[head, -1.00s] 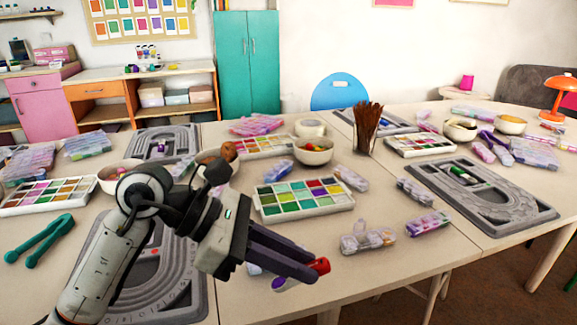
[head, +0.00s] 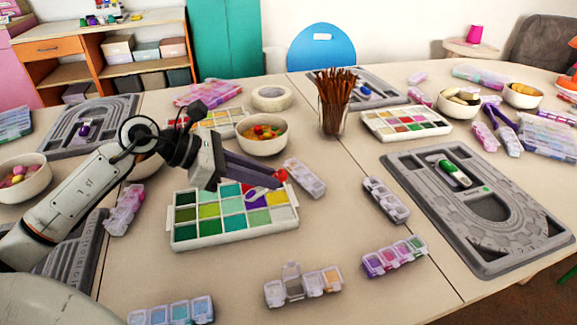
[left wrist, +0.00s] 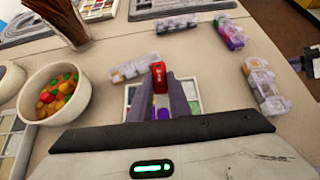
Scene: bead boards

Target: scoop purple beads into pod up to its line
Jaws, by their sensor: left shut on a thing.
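My left gripper (head: 268,177) is shut on a scoop, whose red handle (head: 281,176) sticks out at the fingertips. The scoop's small pale bowl hangs over the right part of a white bead tray (head: 190,243); I cannot tell whether it holds beads. The tray has purple beads (head: 258,217) in a compartment right of centre. In the left wrist view the red handle (left wrist: 159,76) sits between the fingers, with the tray below. A clear pod (head: 303,287) with one lid raised lies in front of the tray; its line is too small to see.
Other pods lie around, one (head: 395,256) to the right and one (head: 170,311) at the front left. A bowl of beads (head: 262,147) and a glass of brown sticks (head: 334,118) stand behind. A grey bead board (head: 400,170) is at right.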

